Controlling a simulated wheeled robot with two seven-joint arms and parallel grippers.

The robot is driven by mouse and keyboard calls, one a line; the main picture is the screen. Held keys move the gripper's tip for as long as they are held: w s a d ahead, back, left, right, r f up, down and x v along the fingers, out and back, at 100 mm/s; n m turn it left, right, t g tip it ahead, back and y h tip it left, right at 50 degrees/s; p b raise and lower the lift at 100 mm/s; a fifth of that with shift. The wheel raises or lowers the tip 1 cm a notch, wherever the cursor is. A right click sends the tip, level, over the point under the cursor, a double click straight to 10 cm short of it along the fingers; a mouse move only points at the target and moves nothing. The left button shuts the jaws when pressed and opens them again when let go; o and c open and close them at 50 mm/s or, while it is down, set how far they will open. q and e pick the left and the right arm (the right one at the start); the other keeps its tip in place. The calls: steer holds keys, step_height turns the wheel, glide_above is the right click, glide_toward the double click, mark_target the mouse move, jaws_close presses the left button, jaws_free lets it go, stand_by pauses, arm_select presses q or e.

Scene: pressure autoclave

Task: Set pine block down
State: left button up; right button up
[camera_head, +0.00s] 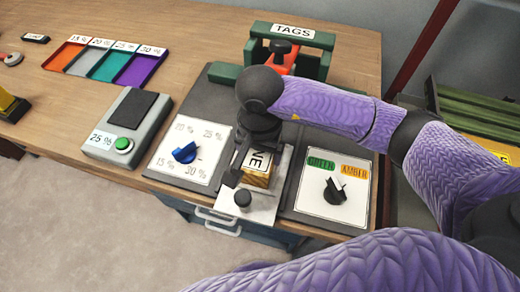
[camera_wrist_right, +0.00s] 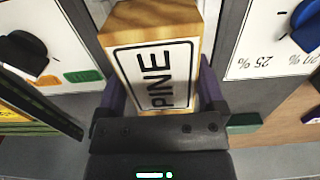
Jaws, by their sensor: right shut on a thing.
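The pine block (camera_head: 257,175) is a light wooden block with a white label, partly hidden under my right gripper (camera_head: 253,160) in the head view. In the right wrist view, the block (camera_wrist_right: 152,75) shows its label reading PINE between the fingers of my right gripper (camera_wrist_right: 160,95), which is shut on it. The block is at the metal plate (camera_head: 262,208) with a black knob, between the two dial panels. I cannot tell whether its underside touches the plate. My left gripper is not in view.
A blue-dial panel (camera_head: 200,150) lies left of the block and a GREEN/AMBER dial panel (camera_head: 315,205) right of it. A grey box (camera_head: 130,125) with a green button stands further left. Coloured trays (camera_head: 103,62) and a green TAGS rack (camera_head: 290,38) are behind.

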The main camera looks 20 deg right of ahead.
steer(key=shift+f, duration=0.1)
steer(key=o, duration=1.1)
steer(key=shift+r, duration=0.25)
step_height(320, 180, up, 12)
steer(key=shift+p, duration=1.15)
